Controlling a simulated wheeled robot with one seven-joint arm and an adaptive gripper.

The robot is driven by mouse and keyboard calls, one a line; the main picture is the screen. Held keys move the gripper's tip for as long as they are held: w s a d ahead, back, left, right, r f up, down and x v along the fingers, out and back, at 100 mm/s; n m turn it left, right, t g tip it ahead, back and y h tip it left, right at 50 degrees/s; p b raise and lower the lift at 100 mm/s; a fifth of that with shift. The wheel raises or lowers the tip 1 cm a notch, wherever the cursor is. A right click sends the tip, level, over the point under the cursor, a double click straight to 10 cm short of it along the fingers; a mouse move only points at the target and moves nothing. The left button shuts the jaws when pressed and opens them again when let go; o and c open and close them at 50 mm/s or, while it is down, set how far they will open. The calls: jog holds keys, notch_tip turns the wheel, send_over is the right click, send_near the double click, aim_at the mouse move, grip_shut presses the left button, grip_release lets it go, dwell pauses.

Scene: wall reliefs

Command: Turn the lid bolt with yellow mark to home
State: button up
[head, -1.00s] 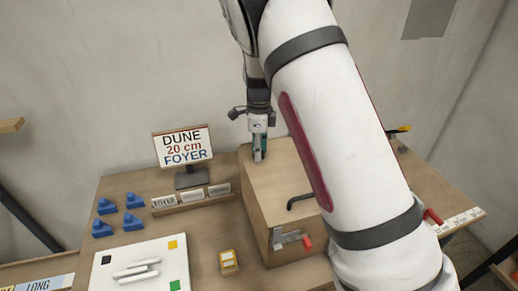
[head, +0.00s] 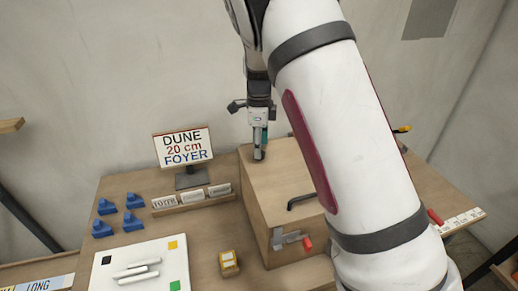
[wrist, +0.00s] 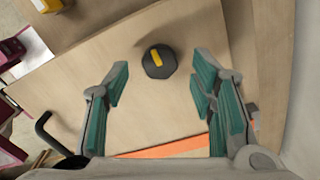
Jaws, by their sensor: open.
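The lid bolt (wrist: 158,62) is a dark round knob with a yellow mark (wrist: 156,57) across its top, seen in the wrist view on the wooden box lid (wrist: 150,105). My gripper (wrist: 160,90) is open, with its teal-padded fingers to the left and right of the bolt and a gap on both sides. It does not touch the bolt in that view. In the head view my gripper (head: 260,156) points down over the back of the wooden box (head: 275,185), and the bolt is hidden there.
A black handle (head: 301,200) is on the lid, and a latch with a red grip (head: 306,244) is on the box front.

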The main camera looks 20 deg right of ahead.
notch_tip(320, 180, up, 10)
dwell(0.3)
jog(key=s+r+n+t+y, duration=0.1)
jog(key=s+r+n, duration=0.4)
jog(key=s, duration=0.3)
jog(key=s+r+n+t+y, duration=0.1)
jog(key=s+r+n, duration=0.45)
jog(key=s, duration=0.35)
jog(key=s+f+n+t+h, duration=0.1)
jog(key=s+n+t+h, duration=0.1)
jog(key=s+n, duration=1)
jog(key=s+t, duration=0.1)
jog(key=s, duration=0.3)
jog(key=shift+s+f, duration=0.2)
jog(key=shift+s, duration=0.1)
